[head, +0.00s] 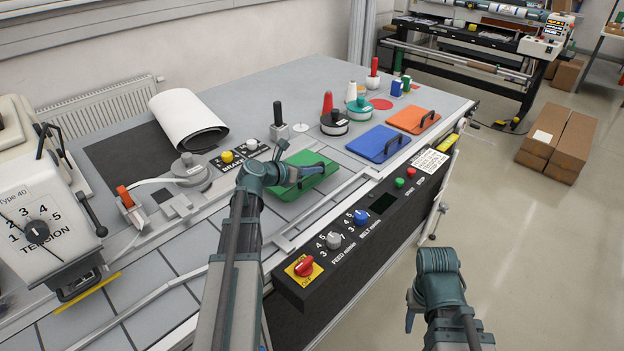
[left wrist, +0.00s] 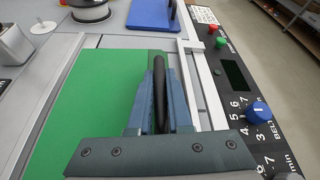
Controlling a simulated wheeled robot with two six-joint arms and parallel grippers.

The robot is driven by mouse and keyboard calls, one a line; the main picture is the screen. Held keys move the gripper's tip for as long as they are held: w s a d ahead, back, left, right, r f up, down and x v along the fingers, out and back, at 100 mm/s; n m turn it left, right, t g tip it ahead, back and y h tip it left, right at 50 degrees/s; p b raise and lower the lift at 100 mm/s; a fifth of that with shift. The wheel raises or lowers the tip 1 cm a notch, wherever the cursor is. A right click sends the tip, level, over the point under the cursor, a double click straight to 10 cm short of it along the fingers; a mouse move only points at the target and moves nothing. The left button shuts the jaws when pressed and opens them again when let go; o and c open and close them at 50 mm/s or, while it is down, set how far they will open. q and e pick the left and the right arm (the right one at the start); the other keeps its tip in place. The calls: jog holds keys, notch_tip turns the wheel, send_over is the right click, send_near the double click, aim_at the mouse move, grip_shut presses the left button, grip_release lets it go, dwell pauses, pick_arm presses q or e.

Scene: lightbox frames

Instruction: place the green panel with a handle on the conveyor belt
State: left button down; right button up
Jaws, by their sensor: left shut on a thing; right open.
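The green panel (head: 293,201) lies flat or nearly flat at the middle of the table, behind the control strip. It fills the left part of the left wrist view (left wrist: 88,100). My left gripper (head: 318,166) is shut on its dark handle (left wrist: 159,92), with the fingers on either side of it. I cannot tell whether the panel touches the surface below. The grey segmented surface that looks like the conveyor belt (head: 115,312) runs along the table's front left. My right gripper (head: 411,320) is open and empty over the floor at right, mostly hidden by its wrist.
A blue panel (head: 372,146) and an orange panel (head: 408,119), each with a handle, lie farther right. Spools and cones (head: 334,122) stand behind. The black control strip (head: 345,236) with knobs runs along the front edge. A tension unit (head: 40,215) stands at left.

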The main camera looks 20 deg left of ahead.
aim_at(312, 179)
pick_arm(q)
notch_tip(312, 179, down, 4)
jog(key=b, duration=0.3)
jog(key=shift+r+b, duration=0.1)
jog(key=shift+b, duration=0.25)
jog(key=shift+r, duration=0.1)
jog(key=shift+a, duration=0.1)
jog(key=c, duration=1.3)
grip_release()
jog(key=o, duration=0.5)
jog(key=shift+c, duration=0.2)
